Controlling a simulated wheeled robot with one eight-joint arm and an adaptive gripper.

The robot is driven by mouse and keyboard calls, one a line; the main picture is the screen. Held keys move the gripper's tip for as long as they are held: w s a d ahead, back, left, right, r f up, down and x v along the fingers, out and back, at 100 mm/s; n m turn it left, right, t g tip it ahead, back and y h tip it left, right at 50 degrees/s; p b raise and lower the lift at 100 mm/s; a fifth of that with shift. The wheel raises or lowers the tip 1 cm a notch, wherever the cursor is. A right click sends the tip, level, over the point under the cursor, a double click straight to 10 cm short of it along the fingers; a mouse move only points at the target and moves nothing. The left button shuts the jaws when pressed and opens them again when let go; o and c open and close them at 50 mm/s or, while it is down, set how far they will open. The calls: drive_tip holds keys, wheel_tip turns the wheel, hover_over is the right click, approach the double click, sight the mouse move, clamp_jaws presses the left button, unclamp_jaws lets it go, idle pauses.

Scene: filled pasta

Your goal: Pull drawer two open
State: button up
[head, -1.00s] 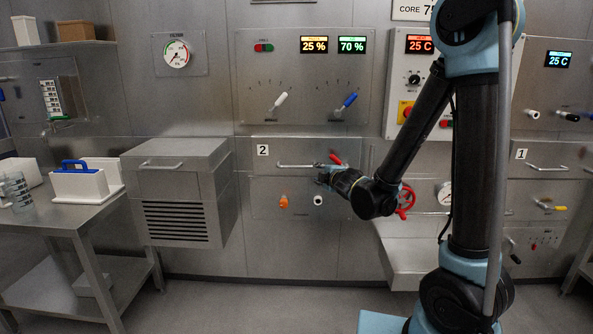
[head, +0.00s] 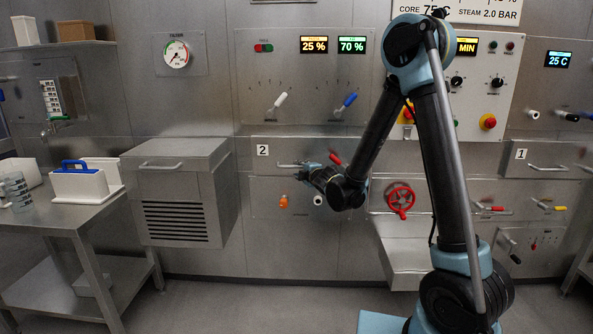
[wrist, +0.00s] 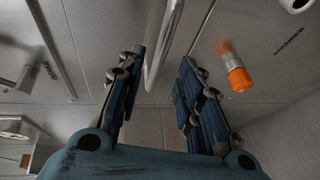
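Drawer two (head: 275,152) is the steel front with the "2" label in the wall panel. It looks flush with the panel. Its bar handle (head: 288,165) runs across the front, and its right part is hidden behind my gripper (head: 306,170). In the wrist view my gripper (wrist: 160,85) is open, with two blue-padded fingers apart. The handle (wrist: 163,45) shows as a pale curved bar between the fingers, nearer the left one. I see a gap on both sides, and cannot tell how deep the bar sits between the fingertips.
An orange knob (head: 284,201) and a white knob (head: 318,200) are below the drawer. A red lever (head: 335,158) is just right of my gripper. A red valve wheel (head: 400,200) is further right. A grey vented cabinet (head: 178,190) juts out at left. The floor in front is clear.

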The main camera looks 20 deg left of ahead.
sight(297, 167)
drive_tip(key=x, duration=0.6)
drive_tip(key=shift+w+a, duration=0.1)
drive_tip(key=shift+w, duration=0.1)
clamp_jaws()
